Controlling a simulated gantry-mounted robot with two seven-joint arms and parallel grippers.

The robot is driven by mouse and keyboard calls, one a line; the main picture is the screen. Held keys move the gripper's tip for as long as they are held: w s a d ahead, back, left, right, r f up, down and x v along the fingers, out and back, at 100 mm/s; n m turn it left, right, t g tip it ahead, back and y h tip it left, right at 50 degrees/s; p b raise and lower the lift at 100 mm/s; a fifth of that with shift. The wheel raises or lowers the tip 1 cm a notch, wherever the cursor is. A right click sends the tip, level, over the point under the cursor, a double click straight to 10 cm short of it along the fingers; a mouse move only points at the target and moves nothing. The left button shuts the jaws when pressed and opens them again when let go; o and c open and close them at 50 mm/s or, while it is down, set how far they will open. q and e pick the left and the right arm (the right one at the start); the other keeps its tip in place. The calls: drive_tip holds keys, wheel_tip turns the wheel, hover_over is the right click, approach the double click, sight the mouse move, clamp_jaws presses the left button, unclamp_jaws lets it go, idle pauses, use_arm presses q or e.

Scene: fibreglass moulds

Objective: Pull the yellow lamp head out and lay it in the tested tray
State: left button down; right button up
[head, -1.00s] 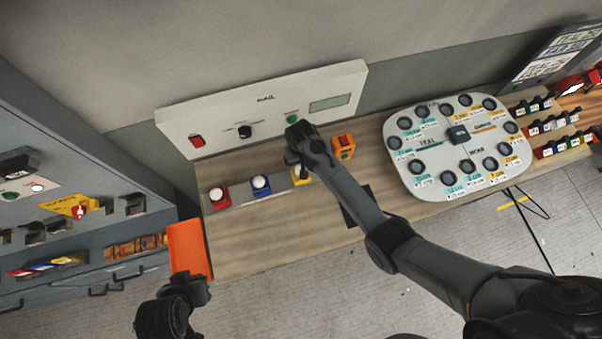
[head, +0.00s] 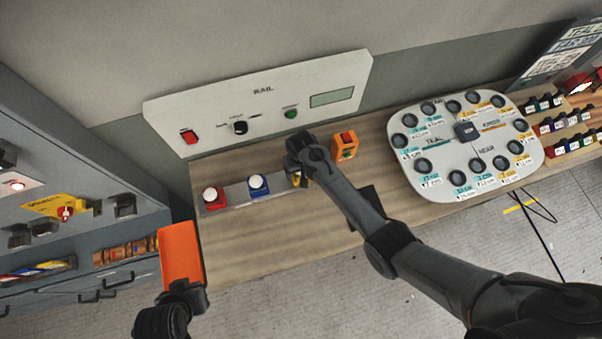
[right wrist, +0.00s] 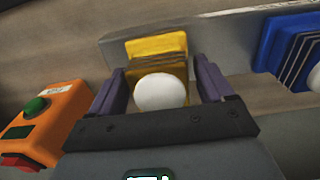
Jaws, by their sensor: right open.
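The yellow lamp head (right wrist: 158,48) with its white dome stands in the grey rail (head: 232,192), beside the blue lamp head (head: 258,186) and the red lamp head (head: 213,197). In the head view my right gripper (head: 299,168) is over the yellow one and hides most of it. In the right wrist view my right gripper (right wrist: 163,88) is open, with one finger on each side of the white dome and a gap visible. My left gripper (head: 186,291) is at the near edge of an orange tray (head: 180,252); its fingers are unclear. No tray label is readable.
An orange box with a green button (head: 345,146) stands close to the right of my right gripper. The white RAIL panel (head: 262,107) rises behind. A round-cornered board with several sockets (head: 466,146) is at the right. Bare wood (head: 262,239) lies in front of the rail.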

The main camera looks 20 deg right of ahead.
idle(0.3)
idle(0.5)
drive_tip(key=shift+p, duration=0.5)
idle(0.4)
drive_tip(key=c, duration=1.3)
drive_tip(key=shift+r, duration=0.1)
drive_tip(key=shift+r, duration=0.1)
